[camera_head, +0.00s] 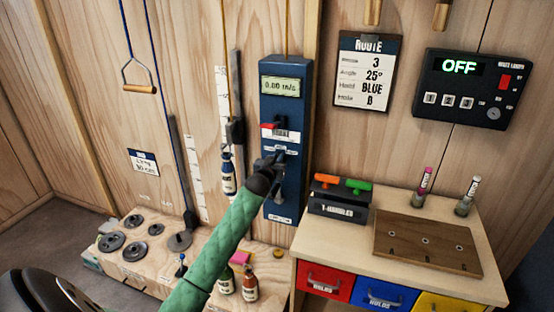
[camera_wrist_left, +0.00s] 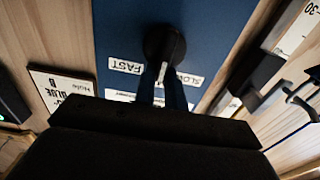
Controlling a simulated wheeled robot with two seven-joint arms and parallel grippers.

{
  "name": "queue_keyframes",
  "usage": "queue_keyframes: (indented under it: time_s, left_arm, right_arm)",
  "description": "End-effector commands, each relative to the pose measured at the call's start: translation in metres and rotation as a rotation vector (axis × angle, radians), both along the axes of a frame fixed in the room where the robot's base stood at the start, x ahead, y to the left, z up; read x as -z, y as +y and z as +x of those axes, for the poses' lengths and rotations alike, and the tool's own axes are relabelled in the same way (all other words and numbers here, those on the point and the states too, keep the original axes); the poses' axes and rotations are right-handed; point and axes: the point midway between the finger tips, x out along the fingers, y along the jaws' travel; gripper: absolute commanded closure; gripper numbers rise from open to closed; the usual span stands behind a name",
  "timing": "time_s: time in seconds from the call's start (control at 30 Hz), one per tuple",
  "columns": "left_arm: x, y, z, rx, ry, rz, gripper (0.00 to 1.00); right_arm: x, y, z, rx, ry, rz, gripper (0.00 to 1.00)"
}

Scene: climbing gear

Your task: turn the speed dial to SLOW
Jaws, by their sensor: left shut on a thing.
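My left gripper (camera_head: 268,163) is at the lower middle of the box and covers most of the speed dial there. In the left wrist view, the dial (camera_wrist_left: 163,42) is a dark round knob, and my left gripper (camera_wrist_left: 163,85) is shut on it. The FAST label (camera_wrist_left: 125,66) and SLOW label (camera_wrist_left: 190,78) lie on either side of the fingers. I cannot tell where the dial points.
A workbench (camera_head: 345,225) with T-handles (camera_head: 340,210), a wooden board (camera_head: 428,245) and coloured drawers stands to the right of the box. Small bottles (camera_head: 250,282) and weight plates (camera_head: 111,241) are on the low shelf.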

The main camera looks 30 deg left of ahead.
Motion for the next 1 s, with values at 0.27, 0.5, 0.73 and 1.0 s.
queue_keyframes:
  time_s: [0.27,0.5,0.73,1.0]
  left_arm:
    - [0.001,0.003,0.0,-0.002,-0.025,-0.109,1.0]
    - [0.002,0.007,-0.001,-0.002,-0.07,-0.297,1.0]
    - [0.004,0.011,-0.002,-0.002,-0.115,-0.487,1.0]
    - [0.006,0.015,-0.003,-0.001,-0.157,-0.66,1.0]
  right_arm:
    - [0.0,0.0,0.0,0.0,0.0,0.0,0.64]
    - [0.0,0.0,-0.001,0.0,-0.002,0.0,0.64]
    - [0.006,-0.002,-0.006,-0.001,0.003,-0.002,0.64]
    - [0.012,-0.003,-0.008,-0.002,0.0,-0.003,0.64]
